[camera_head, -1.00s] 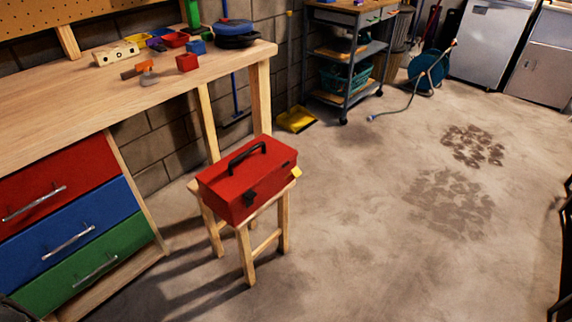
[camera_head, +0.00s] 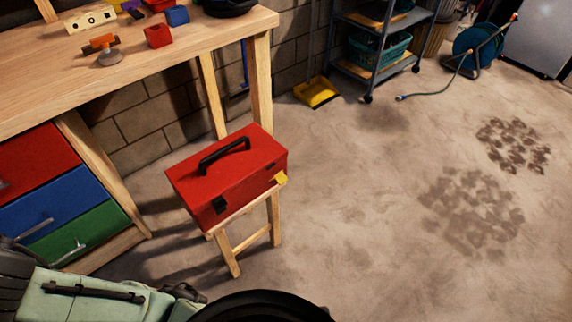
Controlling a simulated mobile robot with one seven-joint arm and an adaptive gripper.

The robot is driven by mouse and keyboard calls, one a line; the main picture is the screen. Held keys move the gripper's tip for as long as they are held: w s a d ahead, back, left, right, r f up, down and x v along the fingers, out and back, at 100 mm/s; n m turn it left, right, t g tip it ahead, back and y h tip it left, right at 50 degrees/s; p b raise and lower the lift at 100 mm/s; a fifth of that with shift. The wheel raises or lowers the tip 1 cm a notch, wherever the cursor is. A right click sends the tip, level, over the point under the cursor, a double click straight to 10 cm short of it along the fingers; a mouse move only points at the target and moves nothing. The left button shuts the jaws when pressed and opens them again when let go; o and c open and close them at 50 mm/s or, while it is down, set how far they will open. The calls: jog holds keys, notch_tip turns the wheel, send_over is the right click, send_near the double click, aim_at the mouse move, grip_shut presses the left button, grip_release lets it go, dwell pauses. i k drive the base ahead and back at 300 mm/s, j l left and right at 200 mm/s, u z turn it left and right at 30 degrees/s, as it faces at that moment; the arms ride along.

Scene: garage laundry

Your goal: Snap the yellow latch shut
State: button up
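The yellow latch (camera_head: 280,178) is a small tab at the right end of the front of a red toolbox (camera_head: 228,170). It appears to stick out a little, but its exact position is too small to tell. A black latch (camera_head: 220,205) sits on the left part of the same front. The toolbox lid is down, with a black handle on top. The toolbox stands on a wooden stool (camera_head: 250,238). Parts of my own body show at the bottom left and bottom middle, but my gripper's fingers are not visible.
A wooden workbench (camera_head: 150,60) with red, blue and green drawers stands at the left, close to the stool. A yellow dustpan (camera_head: 317,92) lies by the wall, near a grey cart (camera_head: 375,50). The concrete floor right of the stool is clear, with dark stains.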

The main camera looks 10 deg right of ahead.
aim_at(281, 177)
jog(key=i+l+u, duration=0.25)
jog(key=l+u, duration=0.2)
jog(key=l, duration=0.75)
jog(key=i+l+u, duration=0.1)
jog(key=l+u, duration=0.3)
jog(key=l, duration=0.8)
jog(key=k+l+u, duration=0.1)
jog(key=l+u, duration=0.35)
jog(key=l, duration=0.75)
jog(key=k+l+u, duration=0.15)
jog(key=l, duration=0.2)
jog(key=k+l+u, duration=0.1)
jog(key=l, duration=0.25)
jog(key=j, duration=0.2)
